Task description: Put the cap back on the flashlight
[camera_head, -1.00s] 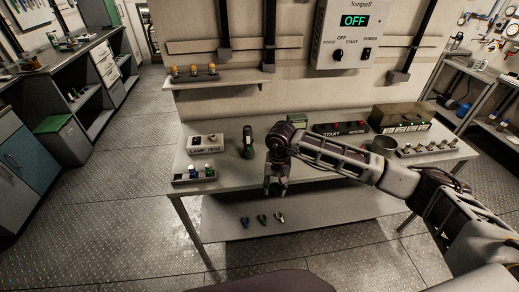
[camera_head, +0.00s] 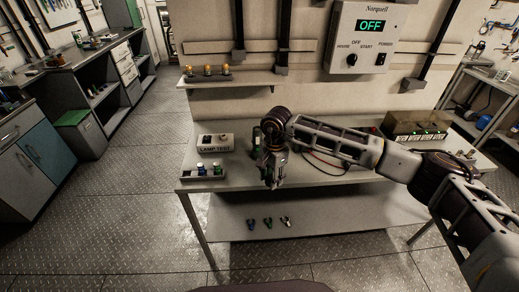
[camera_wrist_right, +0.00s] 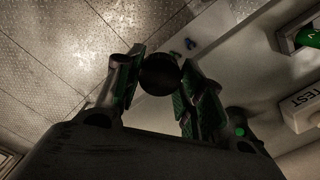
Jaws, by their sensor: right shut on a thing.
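My right gripper (camera_head: 273,184) hangs pointing down at the front edge of the grey workbench (camera_head: 345,182). In the right wrist view its fingers (camera_wrist_right: 160,90) are shut on a dark round piece (camera_wrist_right: 159,72), which looks like the flashlight cap. The held piece is hard to make out in the head view. A dark upright object (camera_head: 257,138), likely the flashlight, stands on the bench just behind and left of the gripper and is partly hidden by my wrist. My left gripper is not in view.
A clear-topped case (camera_head: 415,124) stands at the right. Small coloured items (camera_head: 267,222) lie on the lower shelf. My arm covers much of the bench.

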